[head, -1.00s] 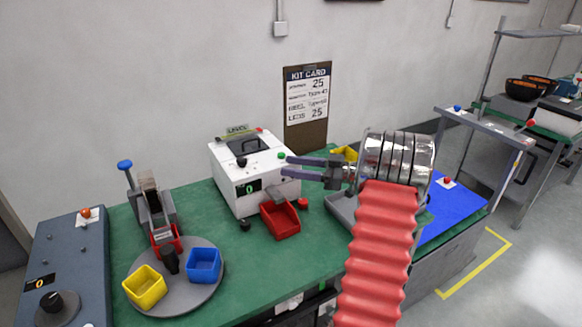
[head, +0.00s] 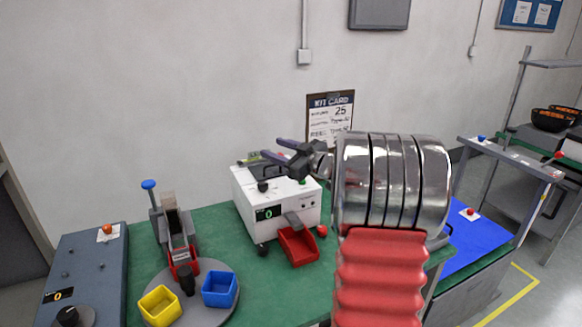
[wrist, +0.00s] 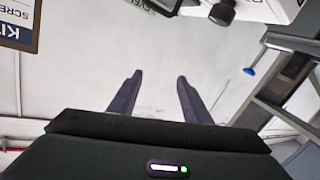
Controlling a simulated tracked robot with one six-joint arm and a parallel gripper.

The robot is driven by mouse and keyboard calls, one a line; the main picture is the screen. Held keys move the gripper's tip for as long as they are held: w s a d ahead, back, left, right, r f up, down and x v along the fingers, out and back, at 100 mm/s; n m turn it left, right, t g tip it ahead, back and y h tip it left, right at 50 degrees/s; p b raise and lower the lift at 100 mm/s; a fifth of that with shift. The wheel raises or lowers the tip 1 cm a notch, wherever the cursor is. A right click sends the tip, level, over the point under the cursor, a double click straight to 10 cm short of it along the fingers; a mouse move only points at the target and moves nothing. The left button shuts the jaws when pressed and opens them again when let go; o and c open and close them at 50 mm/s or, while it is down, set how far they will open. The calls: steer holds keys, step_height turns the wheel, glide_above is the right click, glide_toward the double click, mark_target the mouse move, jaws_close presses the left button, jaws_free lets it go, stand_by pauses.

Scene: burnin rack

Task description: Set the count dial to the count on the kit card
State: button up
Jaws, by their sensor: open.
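A blue-grey console (head: 93,265) at far left also reads 0 and has a black dial (head: 68,316) cut by the lower edge. I cannot tell which is the count dial. My gripper (head: 270,148) is open and empty, above the white machine; its fingers also show in the wrist view (wrist: 160,76).
A turntable (head: 230,303) carries a yellow bin (head: 160,305) and a blue bin (head: 220,289), with a blue-knobbed lever press (head: 176,230) behind. A red tray (head: 298,246) sits before the white machine. A blue mat (head: 470,240) lies at right. The green bench front centre is clear.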

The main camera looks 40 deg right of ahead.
steer(key=s+a+r+m+g+h, duration=0.2)
steer(key=s+a+r+m+h, duration=0.15)
steer(key=a, duration=0.25)
steer(key=s+a+r+m+g+h, duration=0.1)
steer(key=s+a+r+m+h, duration=0.1)
steer(key=a+h, duration=0.3)
steer(key=s+a+f+g+y, duration=0.3)
steer(key=s+a+f, duration=0.4)
steer(key=s+a, duration=0.5)
steer(key=s+a+f+n+g+y, duration=0.1)
steer(key=s+a+f+g+y, duration=0.2)
steer(key=s+a, duration=0.9)
steer(key=s+f+g, duration=0.2)
steer(key=s+f, duration=0.2)
steer(key=shift+a, duration=0.4)
steer(key=shift+f+y, duration=0.1)
steer(key=shift+y, duration=0.15)
